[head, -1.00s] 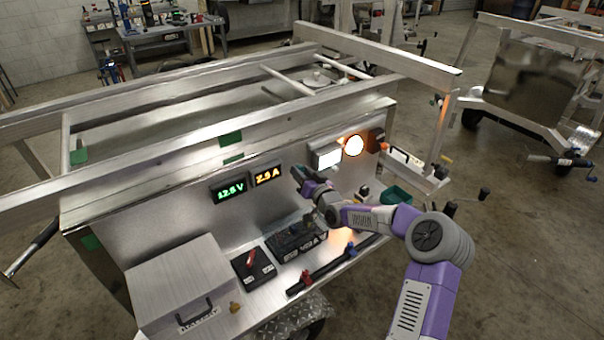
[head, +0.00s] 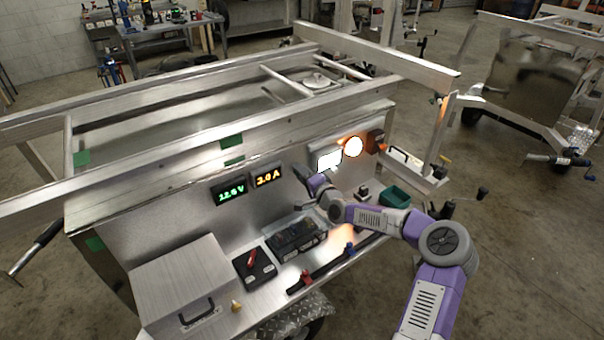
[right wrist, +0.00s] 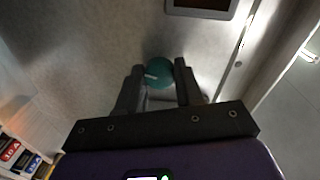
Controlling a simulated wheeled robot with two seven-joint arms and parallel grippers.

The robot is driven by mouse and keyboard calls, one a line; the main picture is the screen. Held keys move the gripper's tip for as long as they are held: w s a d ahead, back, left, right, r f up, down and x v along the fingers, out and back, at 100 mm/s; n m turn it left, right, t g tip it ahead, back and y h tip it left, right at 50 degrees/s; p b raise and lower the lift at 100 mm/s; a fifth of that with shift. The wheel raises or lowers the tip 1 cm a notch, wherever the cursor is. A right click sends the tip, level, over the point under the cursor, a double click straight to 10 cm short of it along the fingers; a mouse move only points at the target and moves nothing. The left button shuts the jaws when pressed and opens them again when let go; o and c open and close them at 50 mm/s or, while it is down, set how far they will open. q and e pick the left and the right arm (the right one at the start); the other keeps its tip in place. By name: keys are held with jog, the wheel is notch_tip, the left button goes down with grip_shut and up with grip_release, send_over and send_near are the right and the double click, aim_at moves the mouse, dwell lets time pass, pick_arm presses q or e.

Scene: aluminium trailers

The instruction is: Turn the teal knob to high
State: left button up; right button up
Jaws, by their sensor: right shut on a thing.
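The teal knob (right wrist: 158,73) shows in the right wrist view between the fingers of my right gripper (right wrist: 159,80). It is round with a pale mark on its left side, and it sits on the metal panel. The fingers are closed on its two sides. In the head view my right gripper (head: 303,176) is against the trailer's front panel, and it hides the knob there. Any low or high marking around the knob cannot be made out. My left gripper is in neither view.
Displays reading 12.6 V (head: 231,192) and about 3.0 A (head: 268,178) are left of my gripper. Below are a black battery box (head: 297,238), a red-lever switch (head: 252,262) and a teal tray (head: 395,196).

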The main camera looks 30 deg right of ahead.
jog(key=shift+d+m+y+b, duration=0.1)
jog(key=shift+m+y+b, duration=0.4)
jog(key=shift+m, duration=3.7)
jog(key=o, duration=1)
jog(key=shift+o, duration=0.2)
jog(key=s, duration=0.7)
jog(key=shift+s+d+r+p, duration=0.25)
jog(key=shift+d+r+p, duration=0.1)
jog(key=shift+p, duration=0.1)
jog(key=shift+f, duration=0.15)
